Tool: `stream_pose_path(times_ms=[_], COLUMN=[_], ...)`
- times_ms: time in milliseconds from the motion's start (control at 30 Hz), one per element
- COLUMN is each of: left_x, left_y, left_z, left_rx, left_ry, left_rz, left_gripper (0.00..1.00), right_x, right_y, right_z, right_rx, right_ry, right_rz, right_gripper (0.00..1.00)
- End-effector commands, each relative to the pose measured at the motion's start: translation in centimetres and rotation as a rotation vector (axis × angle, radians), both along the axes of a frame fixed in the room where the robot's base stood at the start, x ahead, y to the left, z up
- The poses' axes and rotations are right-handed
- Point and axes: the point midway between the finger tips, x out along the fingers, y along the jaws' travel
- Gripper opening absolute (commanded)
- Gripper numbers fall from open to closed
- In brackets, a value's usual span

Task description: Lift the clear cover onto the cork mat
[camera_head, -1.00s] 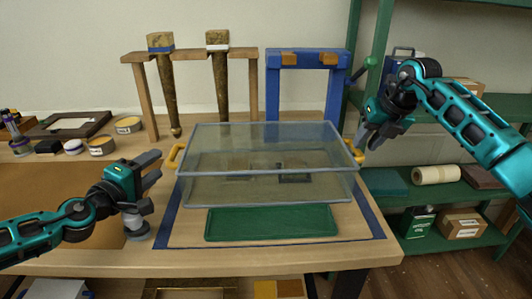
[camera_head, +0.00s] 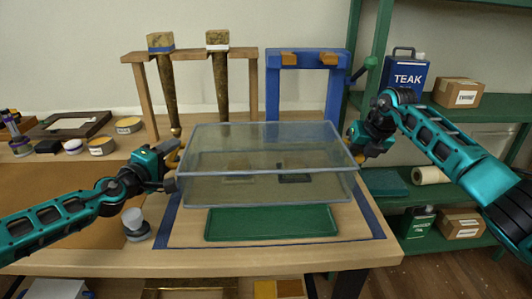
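The clear cover (camera_head: 265,188) is a see-through box with grey edges, standing on a blue-bordered board (camera_head: 188,235). Small dark items show dimly through it. It has a yellow handle on its left side (camera_head: 172,153) and one on its right side (camera_head: 360,158). My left gripper (camera_head: 172,167) is at the left handle and partly hides it. My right gripper (camera_head: 358,148) is at the right handle. The fingers are too small and covered to show whether either grips. The brown cork mat (camera_head: 60,185) lies flat at the table's left, partly under my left arm.
A green tray (camera_head: 270,223) lies just in front of the cover. A grey-and-white knob-like object (camera_head: 135,222) stands between mat and board. A wooden rack (camera_head: 145,95) and a blue frame (camera_head: 272,90) stand behind. Green shelves (camera_head: 440,115) are at right. The mat's visible surface looks clear.

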Motion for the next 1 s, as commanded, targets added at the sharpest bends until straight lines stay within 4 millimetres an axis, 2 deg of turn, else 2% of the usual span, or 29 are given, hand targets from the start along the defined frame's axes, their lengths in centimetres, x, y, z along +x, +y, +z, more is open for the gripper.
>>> stream_pose_path(times_ms=[33,200,400,1000], left_x=[-0.02,-0.02,-0.03,0.02], left_y=[0.01,0.01,0.02,0.03], left_z=[-0.01,-0.02,-0.03,0.61], left_rx=[0.0,0.0,0.0,0.0], left_ry=[0.0,0.0,0.0,-0.002], left_rz=[0.0,0.0,0.0,0.001], left_gripper=[0.34,0.18,0.0,0.0], right_x=[0.0,0.0,0.01,0.07], right_y=[-0.01,-0.02,-0.03,-0.03], right_z=[0.02,0.04,0.06,0.7], right_rx=[0.0,0.0,0.0,0.001], right_ry=[0.0,0.0,-0.001,-0.004], right_rz=[0.0,0.0,0.0,0.0], right_gripper=[0.17,0.01,0.0,0.0])
